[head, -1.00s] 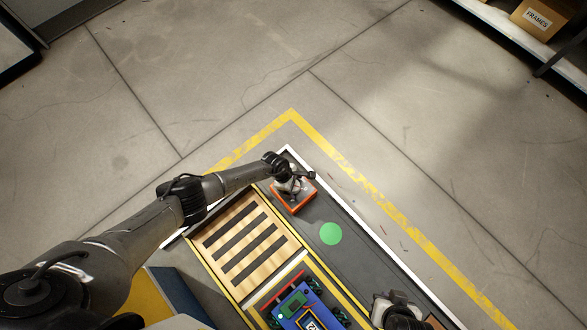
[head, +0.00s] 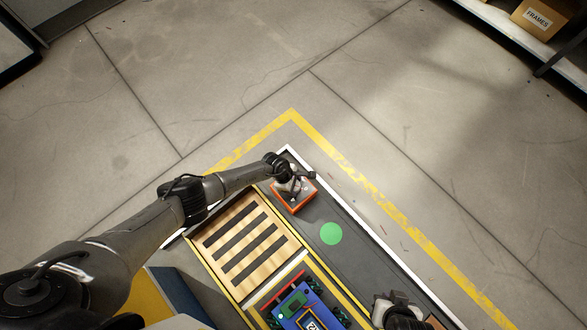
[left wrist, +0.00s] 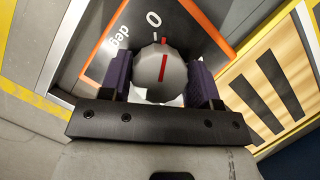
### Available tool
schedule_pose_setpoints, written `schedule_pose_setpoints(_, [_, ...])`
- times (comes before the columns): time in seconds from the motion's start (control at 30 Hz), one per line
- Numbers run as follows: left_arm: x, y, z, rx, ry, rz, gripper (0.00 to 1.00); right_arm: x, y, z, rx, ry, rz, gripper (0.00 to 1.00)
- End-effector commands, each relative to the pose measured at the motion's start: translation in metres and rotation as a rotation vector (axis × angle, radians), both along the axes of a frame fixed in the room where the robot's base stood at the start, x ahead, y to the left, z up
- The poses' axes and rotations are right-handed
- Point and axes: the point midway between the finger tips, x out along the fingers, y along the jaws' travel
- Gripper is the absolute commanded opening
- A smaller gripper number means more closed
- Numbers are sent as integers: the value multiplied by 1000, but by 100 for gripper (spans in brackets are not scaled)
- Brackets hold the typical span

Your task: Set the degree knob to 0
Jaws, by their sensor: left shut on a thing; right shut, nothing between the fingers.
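The degree knob (left wrist: 160,76) is a round grey knob with a red pointer line, seen in the left wrist view. It sits on a dark panel with an orange rim (left wrist: 103,38), which shows at the bench's far corner in the head view (head: 304,203). A "0" (left wrist: 153,19) and part of "deg" are printed on the panel. The red pointer lies close to the white tick under the 0, slightly to its right. My left gripper (left wrist: 163,82) is shut on the knob, one dark finger pad on each side. My right gripper (head: 398,308) is shut and empty at the bottom right of the head view.
A slatted wooden tray (head: 240,243) stands beside the panel. A green disc (head: 331,233) lies on the dark bench strip. A blue unit (head: 294,304) sits at the bottom. The strip between the panel and my right gripper is mostly clear.

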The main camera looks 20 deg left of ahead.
Motion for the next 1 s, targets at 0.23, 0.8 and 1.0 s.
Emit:
schedule_pose_setpoints(0.23, [-1,0,3,2,1,202,33,0,1,22,4,0,-3,0])
schedule_pose_setpoints(0.8, [0,0,0,0,0,263,71,0,3,24,10,-1,-6,0])
schedule_pose_setpoints(1.0, [0,0,0,0,0,263,80,0,3,24,10,-1,-6,0])
